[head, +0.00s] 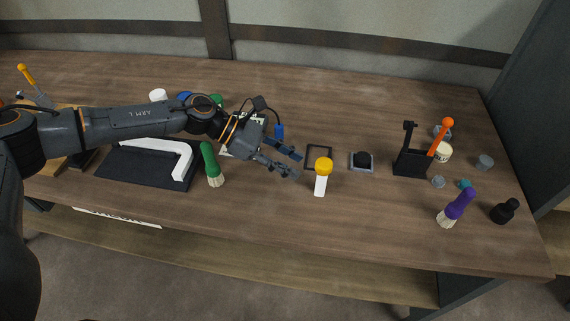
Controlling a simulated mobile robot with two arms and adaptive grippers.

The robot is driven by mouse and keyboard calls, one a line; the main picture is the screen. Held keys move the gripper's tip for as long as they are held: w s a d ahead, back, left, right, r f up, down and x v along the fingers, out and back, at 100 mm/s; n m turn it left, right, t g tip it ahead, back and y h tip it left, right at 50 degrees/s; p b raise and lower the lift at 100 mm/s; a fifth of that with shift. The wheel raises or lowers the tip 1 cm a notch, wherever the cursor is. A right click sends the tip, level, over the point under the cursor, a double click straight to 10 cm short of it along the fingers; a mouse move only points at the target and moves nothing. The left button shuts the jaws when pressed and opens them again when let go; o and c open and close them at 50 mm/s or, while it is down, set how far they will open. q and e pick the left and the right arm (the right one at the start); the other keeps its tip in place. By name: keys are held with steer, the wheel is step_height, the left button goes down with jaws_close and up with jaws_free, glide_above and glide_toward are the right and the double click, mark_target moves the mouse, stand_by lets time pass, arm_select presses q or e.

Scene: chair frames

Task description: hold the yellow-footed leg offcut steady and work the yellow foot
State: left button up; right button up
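The leg offcut (320,185) is a short white piece on the table, right of centre. The yellow foot (324,165) sits at its upper end. My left gripper (296,164) reaches in from the left, its fingers spread apart and empty. Its fingertips are just left of the offcut, and a small gap shows between them and it. My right gripper is not in this view.
To the right are a black holder (411,164) with an orange-handled tool, a purple brush (459,205) and small jars. The front middle is clear.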

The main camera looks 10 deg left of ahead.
mark_target(312, 191)
arm_select(q)
steer(key=shift+s+a+f, duration=0.15)
steer(key=shift+a+f, duration=0.1)
steer(key=shift+f, duration=0.25)
steer(key=shift+d+f, duration=0.1)
steer(key=shift+f, duration=0.1)
steer(key=x, duration=0.7)
steer(key=shift+s+d+f, duration=0.1)
steer(key=shift+d+f, duration=0.05)
steer(key=shift+f, duration=0.1)
jaws_close()
stand_by(0.5)
steer(key=shift+o, duration=0.7)
jaws_free()
jaws_close()
